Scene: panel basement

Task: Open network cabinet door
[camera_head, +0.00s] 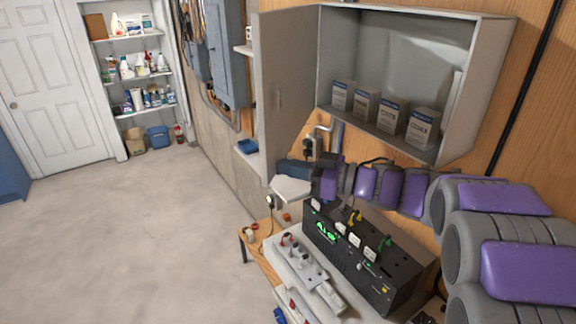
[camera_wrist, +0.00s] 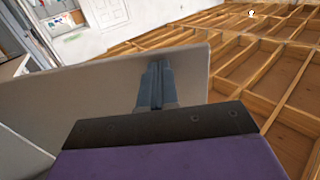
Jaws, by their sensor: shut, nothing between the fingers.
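The grey network cabinet (camera_head: 487,60) hangs on the wood wall with its front open. Its door (camera_head: 283,80) stands swung out at the left side, with a small handle on its face. My gripper (camera_head: 290,168) is by the lower edge of the door, on the side toward the cabinet opening. In the wrist view my gripper (camera_wrist: 155,80) has its blue-grey fingers together and empty, in front of a grey panel (camera_wrist: 95,90) that looks like the door. Whether the fingers touch it I cannot tell.
Several small boxes (camera_head: 392,112) stand inside the cabinet. A black power unit (camera_head: 350,250) with plugs and a power strip (camera_head: 300,265) sit on the bench below my arm. Grey electrical panels (camera_head: 226,55) are farther left. The concrete floor (camera_head: 140,230) at left is clear.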

